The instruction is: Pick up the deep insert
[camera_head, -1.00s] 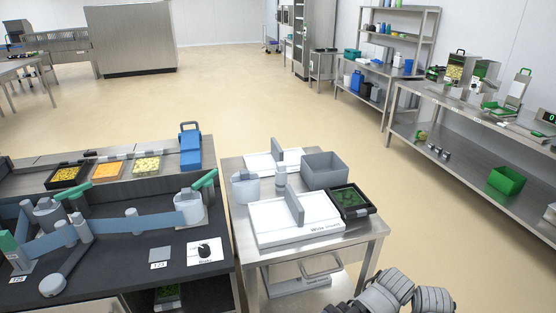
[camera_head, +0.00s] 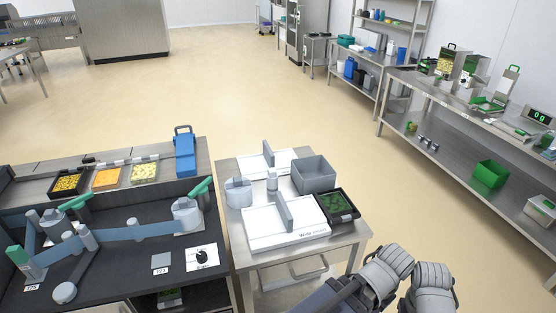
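No part is readably marked as the deep insert. Two pale plates with upright grey handles lie on the steel side table (camera_head: 352,240). The front plate (camera_head: 265,232) carries a label whose first word looks like "Wide". The rear plate (camera_head: 285,158) is partly hidden and shows no readable label. Grey jointed parts of my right arm, with what seems to be its gripper (camera_head: 408,278), show at the bottom right, in front of and below the table's right corner. They are apart from both plates. The fingertips cannot be made out. My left gripper is out of view.
An open grey bin (camera_head: 315,174) and a black tray with green contents (camera_head: 338,206) stand at the table's right. A round grey container (camera_head: 239,193) is at its left. The dark sealer bench (camera_head: 120,262) adjoins on the left.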

